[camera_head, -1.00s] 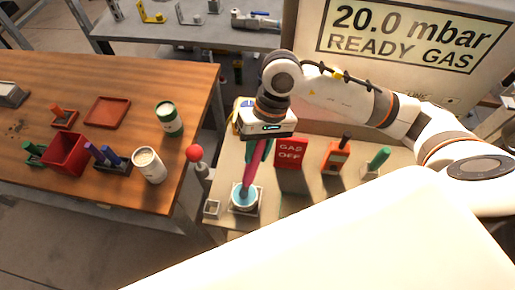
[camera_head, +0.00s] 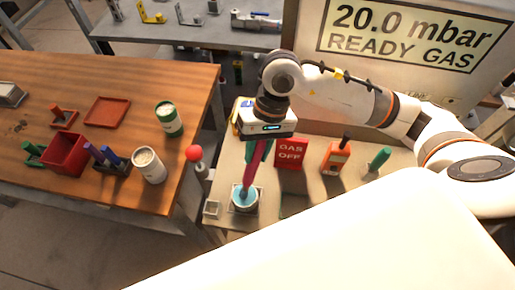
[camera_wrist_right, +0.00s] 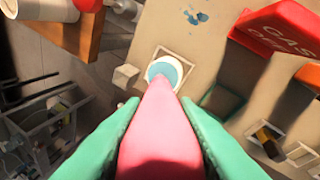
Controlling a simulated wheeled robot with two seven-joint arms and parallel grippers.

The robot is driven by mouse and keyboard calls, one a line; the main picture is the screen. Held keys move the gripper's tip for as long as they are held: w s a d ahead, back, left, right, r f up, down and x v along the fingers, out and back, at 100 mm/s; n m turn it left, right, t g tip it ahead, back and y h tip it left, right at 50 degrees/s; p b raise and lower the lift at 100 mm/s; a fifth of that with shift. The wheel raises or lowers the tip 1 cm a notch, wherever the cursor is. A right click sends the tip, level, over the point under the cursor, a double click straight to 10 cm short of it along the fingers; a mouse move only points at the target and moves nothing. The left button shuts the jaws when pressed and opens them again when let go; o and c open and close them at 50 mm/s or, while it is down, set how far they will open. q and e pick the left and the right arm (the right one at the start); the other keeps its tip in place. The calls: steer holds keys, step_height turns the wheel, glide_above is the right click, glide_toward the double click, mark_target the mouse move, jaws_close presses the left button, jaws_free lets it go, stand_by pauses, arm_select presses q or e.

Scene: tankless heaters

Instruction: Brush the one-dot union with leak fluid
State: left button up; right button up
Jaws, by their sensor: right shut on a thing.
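My right gripper (camera_head: 259,150) is shut on a brush with a pink-red handle (camera_head: 250,172). Its green fingers also flank the handle in the right wrist view (camera_wrist_right: 160,108). The brush points down, with its tip in or just over a small white pot of blue fluid (camera_head: 236,205), also seen in the wrist view (camera_wrist_right: 155,72); the handle hides the tip. I cannot make out the one-dot union. My left gripper is not in view.
A red GAS OFF sign (camera_head: 291,153), an orange device (camera_head: 335,158) and a green-handled item (camera_head: 378,159) stand right of the pot. A red ball-topped post (camera_head: 194,154) stands to its left. The wooden table (camera_head: 60,85) holds cans and bins.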

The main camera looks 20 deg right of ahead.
steer(key=shift+r+p, duration=0.95)
steer(key=shift+r, duration=2.5)
